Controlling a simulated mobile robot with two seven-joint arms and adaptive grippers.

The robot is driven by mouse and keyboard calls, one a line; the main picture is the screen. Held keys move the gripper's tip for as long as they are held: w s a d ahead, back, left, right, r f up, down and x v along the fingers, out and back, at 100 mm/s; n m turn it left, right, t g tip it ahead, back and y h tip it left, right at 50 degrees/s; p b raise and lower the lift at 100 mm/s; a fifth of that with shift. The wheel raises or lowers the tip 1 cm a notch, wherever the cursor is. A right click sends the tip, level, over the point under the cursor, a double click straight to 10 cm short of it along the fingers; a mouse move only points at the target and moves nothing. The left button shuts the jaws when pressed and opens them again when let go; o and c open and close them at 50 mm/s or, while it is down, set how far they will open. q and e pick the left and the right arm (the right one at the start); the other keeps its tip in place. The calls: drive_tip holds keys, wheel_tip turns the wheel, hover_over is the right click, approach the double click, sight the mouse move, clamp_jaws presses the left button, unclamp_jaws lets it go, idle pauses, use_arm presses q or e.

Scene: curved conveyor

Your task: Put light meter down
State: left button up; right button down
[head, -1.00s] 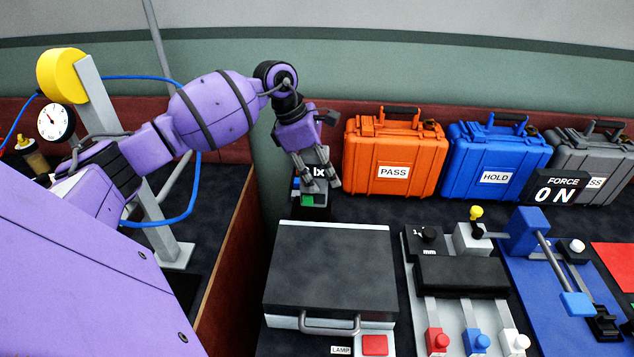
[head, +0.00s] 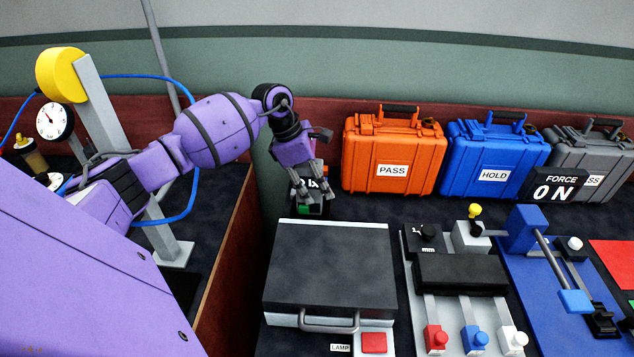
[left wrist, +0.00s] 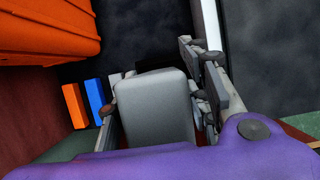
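The light meter (head: 313,184) is a small dark device with a white "lx" label, at the back of the bench left of the orange PASS case. My left gripper (head: 311,190) points down with its fingers on both sides of the meter and looks shut on it. In the left wrist view the meter is a grey rounded block (left wrist: 155,108) between the fingers (left wrist: 160,95). Its lower end is close to the bench top, but I cannot tell whether it touches. My right gripper is not in view.
The orange PASS case (head: 393,155) stands just right of the gripper, with the blue HOLD case (head: 493,160) beyond it. A dark-lidded lamp case (head: 327,268) lies in front. Dark bench shows between the cases and lamp case.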

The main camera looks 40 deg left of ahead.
use_arm(q)
drive_tip(key=shift+o, duration=0.6)
drive_tip(key=shift+r, duration=0.1)
drive_tip(key=v, duration=1.2)
drive_tip(key=shift+s+r+b, duration=0.1)
drive_tip(key=shift+r+b, duration=0.05)
drive_tip(key=shift+b, duration=0.15)
